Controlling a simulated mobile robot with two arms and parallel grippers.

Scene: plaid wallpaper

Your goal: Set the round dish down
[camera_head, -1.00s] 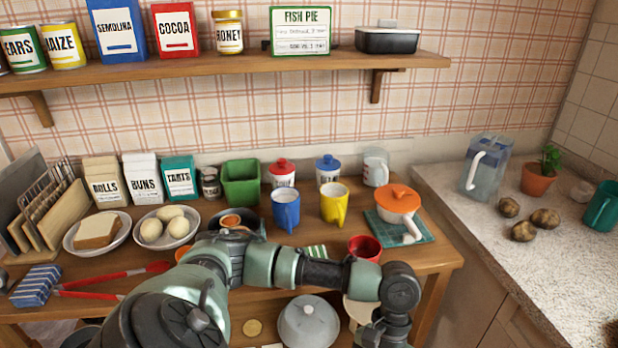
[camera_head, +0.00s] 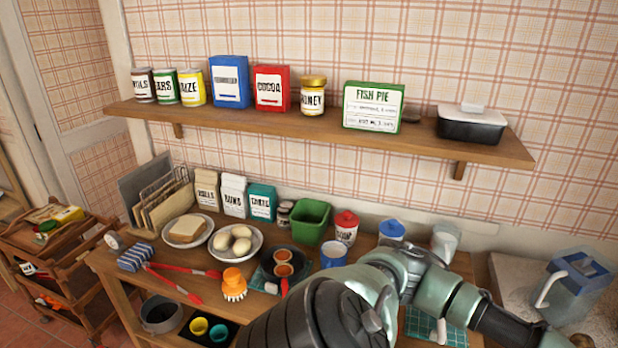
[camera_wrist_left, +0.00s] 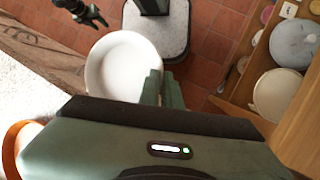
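The round dish (camera_wrist_left: 112,68) is white and shows in the left wrist view, beyond my wrist and over the tiled floor. The fingers of my left gripper (camera_wrist_left: 162,88) are close together at its right edge and appear shut on the rim. My left arm crosses the lower right of the head view; its gripper and the dish are outside that view. At the top left of the left wrist view is a small dark gripper, seemingly my right one (camera_wrist_left: 88,14); its finger opening is unclear.
The wooden table (camera_head: 118,278) is crowded with plates, cartons, a green pot (camera_head: 312,221), an orange brush (camera_head: 233,284) and red-handled tongs (camera_head: 180,288). A speckled counter holds a jug (camera_head: 572,290) at right. A loaded cart (camera_head: 62,262) stands at left. Floor shows in the wrist view.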

